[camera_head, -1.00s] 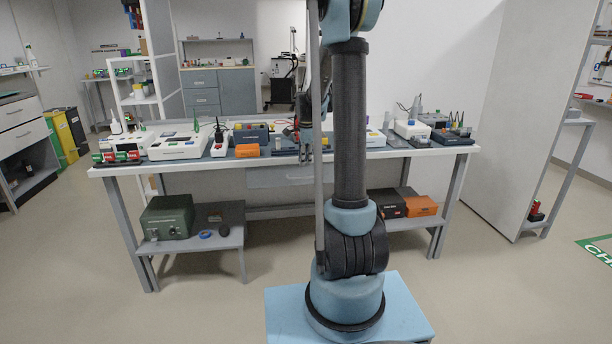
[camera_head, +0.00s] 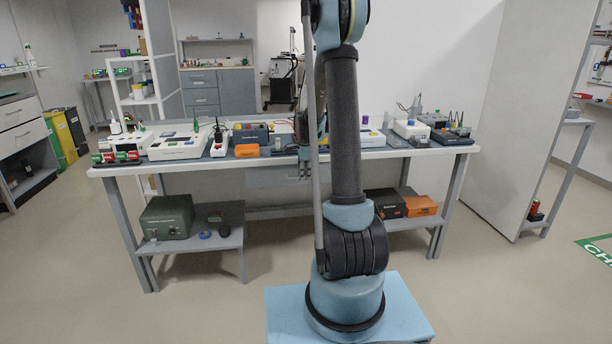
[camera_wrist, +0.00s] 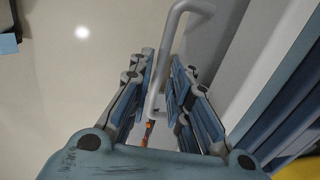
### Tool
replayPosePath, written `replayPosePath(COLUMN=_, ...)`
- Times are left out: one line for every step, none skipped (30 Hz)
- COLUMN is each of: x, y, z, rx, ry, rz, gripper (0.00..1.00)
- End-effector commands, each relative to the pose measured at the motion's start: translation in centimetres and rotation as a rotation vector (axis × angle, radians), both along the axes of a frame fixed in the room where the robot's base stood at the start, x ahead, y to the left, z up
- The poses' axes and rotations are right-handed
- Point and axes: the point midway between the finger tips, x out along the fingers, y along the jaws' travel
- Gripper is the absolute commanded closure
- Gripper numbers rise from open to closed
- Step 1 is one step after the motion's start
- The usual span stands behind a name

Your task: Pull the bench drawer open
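The bench (camera_head: 200,165) has a pale top and grey legs, and its drawer is under the top, largely hidden behind my arm in the head view. In the wrist view the drawer's pale bar handle (camera_wrist: 185,8) runs between my two fingers. My gripper (camera_wrist: 161,72) has its fingers drawn close together, one on each side of the bar, and appears shut on it. In the head view my gripper (camera_head: 305,167) is small, just below the bench's front edge, partly behind my arm. I cannot tell from these views how far the drawer stands out.
Devices such as a white unit (camera_head: 178,146) and an orange box (camera_head: 247,151) crowd the bench top. A green case (camera_head: 167,218) sits on the low left shelf, and an orange box (camera_head: 420,205) on the low right one. The floor in front is clear.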

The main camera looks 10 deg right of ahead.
Motion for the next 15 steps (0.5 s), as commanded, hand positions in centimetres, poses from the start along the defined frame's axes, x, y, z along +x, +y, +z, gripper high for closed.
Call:
replayPosePath(x=0.0, y=0.0, z=0.0, rx=0.000, ry=0.000, rz=0.000, gripper=0.95)
replayPosePath(x=0.0, y=0.0, z=0.0, rx=0.000, ry=0.000, rz=0.000, gripper=1.00)
replayPosePath(x=0.0, y=0.0, z=0.0, rx=0.000, ry=0.000, rz=0.000, gripper=1.00)
replayPosePath(x=0.0, y=0.1, z=0.0, rx=0.000, ry=0.000, rz=0.001, gripper=1.00)
replayPosePath(x=0.0, y=0.1, z=0.0, rx=0.000, ry=0.000, rz=0.001, gripper=1.00)
replayPosePath(x=0.0, y=0.1, z=0.0, rx=0.000, ry=0.000, rz=0.001, gripper=1.00)
replayPosePath(x=0.0, y=-1.2, z=0.0, rx=0.001, ry=0.000, rz=-0.003, gripper=1.00)
replayPosePath(x=0.0, y=-0.8, z=0.0, rx=0.000, ry=0.000, rz=-0.001, gripper=1.00)
replayPosePath(x=-0.1, y=-0.6, z=0.0, rx=-0.002, ry=0.000, rz=0.000, gripper=1.00)
replayPosePath(x=-0.1, y=-0.4, z=0.0, rx=-0.002, ry=0.000, rz=0.001, gripper=1.00)
replayPosePath(x=-0.2, y=-0.3, z=0.0, rx=-0.003, ry=0.000, rz=0.000, gripper=1.00)
replayPosePath(x=-0.5, y=-0.2, z=0.0, rx=-0.002, ry=0.000, rz=0.001, gripper=1.00)
replayPosePath(x=-0.7, y=-0.1, z=0.0, rx=-0.002, ry=0.000, rz=0.001, gripper=1.00)
replayPosePath(x=-1.0, y=-0.1, z=0.0, rx=-0.002, ry=0.000, rz=0.001, gripper=1.00)
replayPosePath(x=-1.4, y=0.0, z=0.0, rx=-0.001, ry=0.000, rz=0.001, gripper=1.00)
